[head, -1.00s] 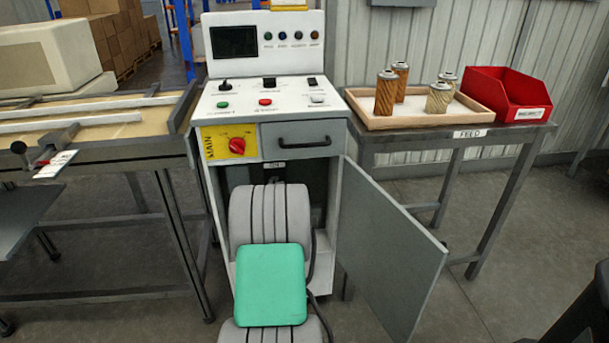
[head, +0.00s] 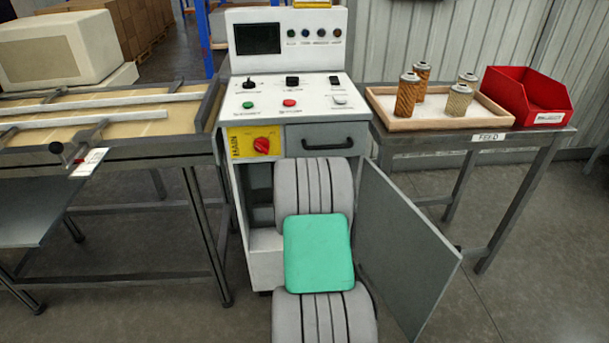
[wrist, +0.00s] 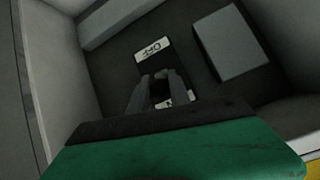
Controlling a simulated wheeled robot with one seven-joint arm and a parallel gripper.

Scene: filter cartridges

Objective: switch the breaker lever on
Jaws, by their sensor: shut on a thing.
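The open lower compartment of the white cabinet (head: 265,262) holds the breaker, but my arm hides it in the head view. In the wrist view, my gripper (wrist: 157,80) reaches into this compartment. Its fingers are close together on the breaker lever (wrist: 160,89), a small dark part mostly hidden between them. A white label reading OFF (wrist: 152,50) appears upside down beyond the fingertips. A second white label (wrist: 166,102) is partly covered by the fingers, and its text cannot be read. My gripper is hidden in the head view.
The grey cabinet door (head: 405,250) stands open to the right of my arm. A grey box (wrist: 230,42) is beside the breaker, and compartment walls are close around. A red switch (head: 262,145) and a drawer (head: 322,140) sit above. Tables flank the cabinet.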

